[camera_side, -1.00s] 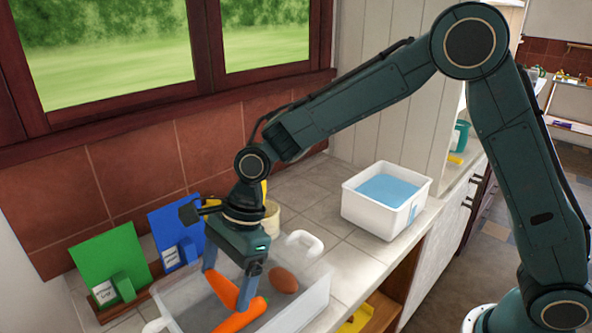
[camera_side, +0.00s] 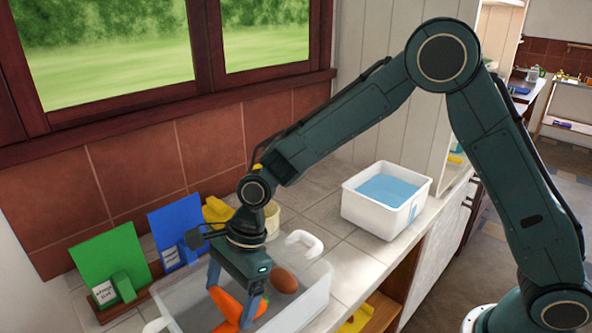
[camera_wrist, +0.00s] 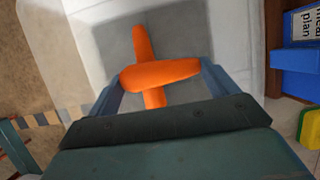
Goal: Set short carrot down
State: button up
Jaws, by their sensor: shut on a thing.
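My gripper (camera_side: 232,292) is shut on a short orange carrot (camera_side: 223,303), low inside a pale grey tub (camera_side: 318,292) with white handles. In the wrist view, the held carrot (camera_wrist: 160,73) lies crosswise between the two fingers (camera_wrist: 160,85). A second carrot (camera_wrist: 143,42) runs under it, roughly at right angles. Whether the two carrots touch, I cannot tell. In the side view this second carrot (camera_side: 226,327) shows only in part, below the held one and behind a finger.
A brown round vegetable (camera_side: 285,281) lies in the tub, right of my gripper. A green board (camera_side: 110,262) and a blue board (camera_side: 176,232) stand behind the tub. A white box with blue contents (camera_side: 388,195) stands on the counter to the right. Bare tiles (camera_side: 325,215) lie between.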

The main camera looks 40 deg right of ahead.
jog(key=o, duration=0.8)
jog(key=shift+f, duration=0.1)
jog(key=shift+v, duration=6.15)
